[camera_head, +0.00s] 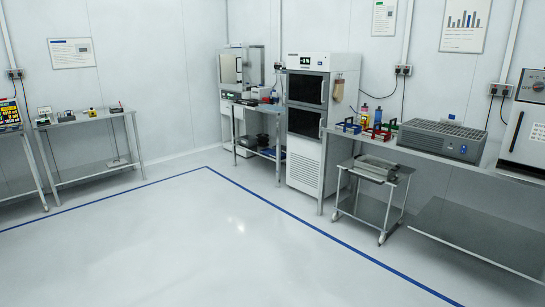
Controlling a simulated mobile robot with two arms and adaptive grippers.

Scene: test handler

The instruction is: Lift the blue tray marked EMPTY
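A small blue tray (347,126), probably the one named in the task, sits on the long steel bench (400,150) along the right wall. It is at the bench's left end, beside the tall white cabinet. It is too small and far away for any EMPTY marking to be read. A red tray (377,134) and a green one (390,124) are close to its right. Neither of my grippers is in view.
A grey slotted machine (441,140) stands on the bench right of the trays, with bottles (365,115) behind them. A steel cart (376,170) stands before the bench. The tall white cabinet (318,120) is left. The floor (220,240) is clear.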

